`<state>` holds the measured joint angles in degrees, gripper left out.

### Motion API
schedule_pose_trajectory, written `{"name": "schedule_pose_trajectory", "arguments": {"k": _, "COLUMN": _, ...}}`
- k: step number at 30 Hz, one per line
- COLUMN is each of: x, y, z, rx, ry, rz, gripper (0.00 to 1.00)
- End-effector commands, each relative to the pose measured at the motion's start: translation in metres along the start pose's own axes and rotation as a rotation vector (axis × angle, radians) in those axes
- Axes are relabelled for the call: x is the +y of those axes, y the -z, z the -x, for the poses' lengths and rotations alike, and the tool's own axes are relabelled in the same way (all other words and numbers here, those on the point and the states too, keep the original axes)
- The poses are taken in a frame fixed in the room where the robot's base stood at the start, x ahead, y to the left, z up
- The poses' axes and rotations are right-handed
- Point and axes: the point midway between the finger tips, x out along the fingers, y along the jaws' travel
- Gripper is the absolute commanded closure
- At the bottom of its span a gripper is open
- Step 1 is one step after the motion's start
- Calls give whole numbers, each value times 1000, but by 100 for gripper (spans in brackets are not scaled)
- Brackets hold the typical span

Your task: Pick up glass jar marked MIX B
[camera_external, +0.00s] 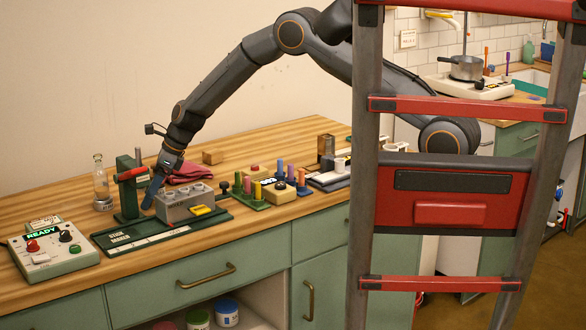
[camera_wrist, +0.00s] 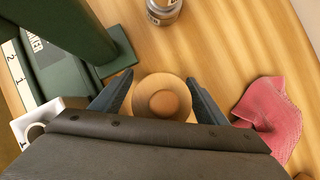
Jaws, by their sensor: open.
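In the wrist view a round, tan object (camera_wrist: 163,97) with a darker brown centre is seen from above, between my gripper's (camera_wrist: 159,78) two separated fingers. No marking on it is readable, so I cannot tell whether it is the MIX B jar. A glass vessel (camera_wrist: 163,10) with a label stands beyond, at the top edge, partly cut off. In the external view a clear tall glass vessel (camera_external: 101,185) stands left of the green press. My gripper (camera_external: 151,198) points down beside the press; its surroundings are partly hidden there. No MIX B text is legible.
The green press (camera_external: 127,187) stands close by my gripper on the STICK MAKER base (camera_external: 120,240). A grey block (camera_external: 185,205) and pink cloth (camera_external: 190,172) are near it. A READY control box (camera_external: 52,250) is at left.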

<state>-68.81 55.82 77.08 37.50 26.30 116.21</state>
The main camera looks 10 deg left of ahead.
Motion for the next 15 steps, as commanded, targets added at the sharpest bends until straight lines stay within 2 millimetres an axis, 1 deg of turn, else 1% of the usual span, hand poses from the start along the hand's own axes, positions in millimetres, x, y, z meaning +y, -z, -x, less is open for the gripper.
{"name": "schedule_pose_trajectory", "arguments": {"k": 5, "x": 0, "y": 0, "z": 0, "rx": -1, "ry": 0, "rz": 0, "gripper": 32}}
{"name": "schedule_pose_trajectory", "arguments": {"k": 6, "x": 0, "y": 0, "z": 0, "rx": 0, "ry": 0, "rz": 0, "gripper": 34}}
{"name": "schedule_pose_trajectory", "arguments": {"k": 11, "x": 0, "y": 0, "z": 0, "rx": -1, "ry": 0, "rz": 0, "gripper": 61}}
{"name": "schedule_pose_trajectory", "arguments": {"k": 12, "x": 0, "y": 0, "z": 0, "rx": -1, "ry": 0, "rz": 0, "gripper": 68}}
{"name": "schedule_pose_trajectory", "arguments": {"k": 15, "x": -1, "y": -1, "z": 0, "rx": -1, "ry": 1, "rz": 0, "gripper": 82}}
